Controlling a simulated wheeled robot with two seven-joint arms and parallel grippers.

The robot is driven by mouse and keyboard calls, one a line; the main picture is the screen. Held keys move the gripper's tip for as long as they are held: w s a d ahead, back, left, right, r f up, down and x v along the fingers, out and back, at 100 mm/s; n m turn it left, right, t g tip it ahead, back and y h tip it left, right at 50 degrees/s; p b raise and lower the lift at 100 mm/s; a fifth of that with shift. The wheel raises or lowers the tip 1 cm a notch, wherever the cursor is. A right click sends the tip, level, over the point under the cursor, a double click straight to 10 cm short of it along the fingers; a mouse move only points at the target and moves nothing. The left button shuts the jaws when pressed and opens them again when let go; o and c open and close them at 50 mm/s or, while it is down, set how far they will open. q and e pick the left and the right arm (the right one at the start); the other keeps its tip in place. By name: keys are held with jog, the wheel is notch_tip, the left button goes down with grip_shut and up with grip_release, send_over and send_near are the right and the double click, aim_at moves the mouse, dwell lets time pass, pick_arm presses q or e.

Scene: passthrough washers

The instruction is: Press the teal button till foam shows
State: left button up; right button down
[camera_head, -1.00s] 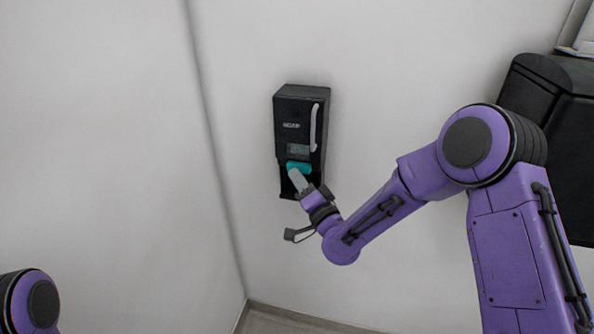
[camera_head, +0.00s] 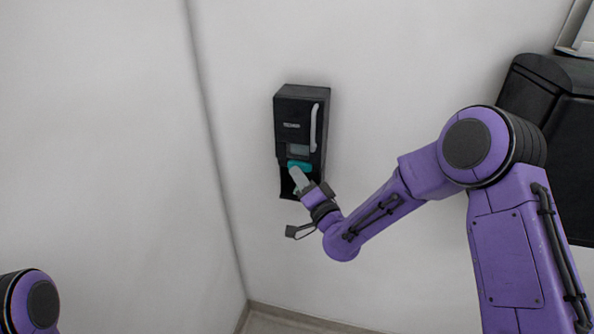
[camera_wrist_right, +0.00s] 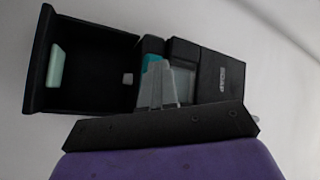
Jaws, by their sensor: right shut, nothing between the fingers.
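The black soap dispenser (camera_head: 287,112) hangs on the wall and also shows in the right wrist view (camera_wrist_right: 213,75). Its teal button (camera_head: 304,166) is partly covered by my fingers, and a teal bit of it shows behind them in the wrist view (camera_wrist_right: 151,63). My right gripper (camera_head: 294,172) is shut and empty, its grey fingertips (camera_wrist_right: 156,64) at the button. They look touching, but I cannot tell how far the button is pressed. In the wrist view a pale mint patch (camera_wrist_right: 56,66) lies in the dispenser's open bay; I cannot tell if it is foam. My left gripper is out of view.
A white handle-like strip (camera_head: 314,127) runs down the dispenser's right side. A large black unit (camera_head: 566,120) is on the wall at the right, behind my right arm. A wall corner lies left of the dispenser. The wall around the dispenser is bare.

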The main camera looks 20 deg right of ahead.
jog(key=shift+s+a+b, duration=0.3)
jog(key=shift+s+a, duration=0.35)
jog(key=shift+s, duration=0.3)
jog(key=s+a, duration=0.1)
jog(key=s, duration=0.1)
jog(key=s+a+b, duration=0.1)
jog(key=s, duration=0.1)
jog(key=shift+a, duration=0.4)
dwell(0.6)
